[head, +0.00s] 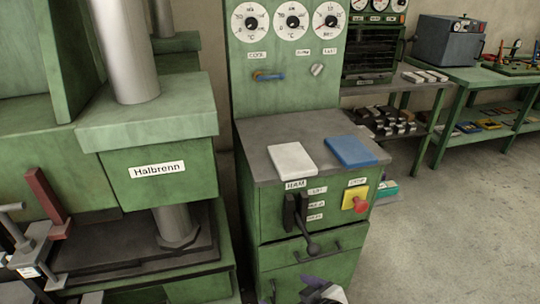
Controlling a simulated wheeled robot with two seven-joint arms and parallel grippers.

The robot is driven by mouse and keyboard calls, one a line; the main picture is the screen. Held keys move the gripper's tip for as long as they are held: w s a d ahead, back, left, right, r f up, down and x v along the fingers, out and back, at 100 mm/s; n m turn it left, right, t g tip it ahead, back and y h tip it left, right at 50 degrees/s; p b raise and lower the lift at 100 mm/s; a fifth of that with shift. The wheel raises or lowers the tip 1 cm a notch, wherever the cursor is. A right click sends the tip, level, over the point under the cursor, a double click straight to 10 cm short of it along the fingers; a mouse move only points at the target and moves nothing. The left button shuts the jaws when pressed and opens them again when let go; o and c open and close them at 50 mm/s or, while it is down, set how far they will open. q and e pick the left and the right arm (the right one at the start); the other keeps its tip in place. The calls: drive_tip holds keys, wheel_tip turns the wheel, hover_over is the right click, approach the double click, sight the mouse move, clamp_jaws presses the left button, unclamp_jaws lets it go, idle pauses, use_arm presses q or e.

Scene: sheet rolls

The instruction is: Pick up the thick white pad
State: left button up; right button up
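The thick white pad (292,160) lies flat on the grey top (262,133) of a green control cabinet, towards its left side. A blue pad (351,151) of similar size lies to its right, with a narrow gap between them. Nothing covers or touches the white pad. A small dark, white and purple part (323,292), seemingly my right gripper, shows at the bottom edge in front of the cabinet, well below the pad. It is cut off, and its fingers cannot be made out.
The cabinet front has a black lever (302,224) and a red knob on a yellow plate (356,201). Dials (292,21) rise behind the top. A green press (150,150) stands close on the left. Open floor (450,220) lies to the right.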

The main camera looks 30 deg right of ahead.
drive_tip(key=shift+o, duration=0.8)
drive_tip(key=w+d+r+m+t+h+p, duration=0.1)
drive_tip(key=w+d+r, duration=0.6)
drive_tip(key=w+r, duration=0.2)
wheel_tip(320, 180, up, 2)
drive_tip(key=shift+w+d+r+m+t+h, duration=0.1)
drive_tip(key=shift+w+d+m+t+h, duration=0.2)
drive_tip(key=shift+d+h, duration=0.1)
drive_tip(key=m+t+h+p, duration=0.1)
drive_tip(key=m+h, duration=0.1)
approach(292, 157)
drive_tip(key=shift+w+d+f, duration=0.2)
drive_tip(key=shift+w+f, duration=0.15)
drive_tip(key=shift+f, duration=0.15)
drive_tip(key=shift+w+d+f, duration=0.15)
drive_tip(key=shift+w+f, duration=0.25)
drive_tip(key=shift+f, duration=0.05)
drive_tip(key=shift+w+r+x, duration=0.1)
drive_tip(key=shift+r+x, duration=0.1)
drive_tip(key=shift+x, duration=1.3)
drive_tip(key=shift+w+r+x, duration=0.1)
drive_tip(key=shift+r+x, duration=0.05)
drive_tip(key=shift+x, duration=1.4)
drive_tip(key=shift+a+t, duration=0.15)
drive_tip(key=shift+t, duration=0.15)
drive_tip(key=shift+c, duration=0.3)
drive_tip(key=shift+r, duration=0.1)
drive_tip(key=c, duration=0.9)
